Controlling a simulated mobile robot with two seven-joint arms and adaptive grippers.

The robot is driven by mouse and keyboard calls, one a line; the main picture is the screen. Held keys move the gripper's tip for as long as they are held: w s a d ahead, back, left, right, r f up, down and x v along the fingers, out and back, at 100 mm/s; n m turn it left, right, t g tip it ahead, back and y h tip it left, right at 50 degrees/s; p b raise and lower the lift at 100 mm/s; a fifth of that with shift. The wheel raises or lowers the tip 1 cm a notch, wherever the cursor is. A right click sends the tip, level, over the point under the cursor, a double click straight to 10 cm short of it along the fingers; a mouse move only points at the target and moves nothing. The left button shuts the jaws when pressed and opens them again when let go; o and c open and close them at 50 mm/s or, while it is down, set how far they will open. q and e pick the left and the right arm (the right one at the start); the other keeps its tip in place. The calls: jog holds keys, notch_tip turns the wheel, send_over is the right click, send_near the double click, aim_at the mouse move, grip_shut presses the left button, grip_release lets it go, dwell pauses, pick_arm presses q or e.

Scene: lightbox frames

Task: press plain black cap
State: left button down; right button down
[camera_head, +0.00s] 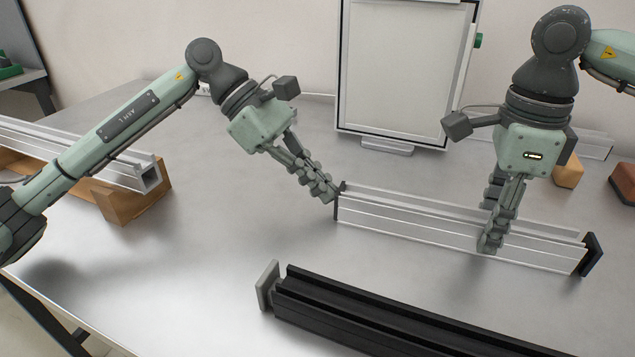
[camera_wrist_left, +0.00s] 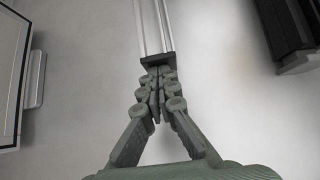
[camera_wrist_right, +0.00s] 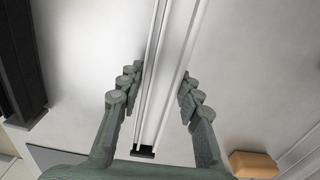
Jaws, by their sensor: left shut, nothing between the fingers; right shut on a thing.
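A silver aluminium profile (camera_head: 450,226) lies on the table. A dark end cap (camera_head: 338,203) sits at its left end, and a black cap (camera_head: 590,255) at its right end. My left gripper (camera_head: 331,194) is shut and empty, its fingertips against or very near the left cap. In the left wrist view the closed tips meet the outer face of this cap (camera_wrist_left: 157,59). My right gripper (camera_head: 490,244) is shut on the profile near its right part. In the right wrist view its fingers straddle the profile (camera_wrist_right: 167,70), with the right cap (camera_wrist_right: 143,151) below.
A black profile (camera_head: 390,313) with a grey cap (camera_head: 267,285) lies in front. Another silver profile (camera_head: 75,150) rests on an orange block (camera_head: 135,203) at left. A framed white panel (camera_head: 395,75) stands behind. Orange (camera_head: 568,172) and brown (camera_head: 624,184) blocks sit at right.

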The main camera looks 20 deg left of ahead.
pick_arm(q)
jog(key=a, duration=0.4)
jog(key=shift+a, duration=0.2)
pick_arm(e)
jog(key=shift+a, duration=0.25)
jog(key=shift+d, duration=0.15)
pick_arm(q)
jog(key=v, duration=0.9)
jog(key=shift+a+r, duration=0.15)
jog(key=shift+r, duration=0.2)
pick_arm(e)
jog(key=c, duration=1)
grip_release()
jog(key=shift+r, duration=0.1)
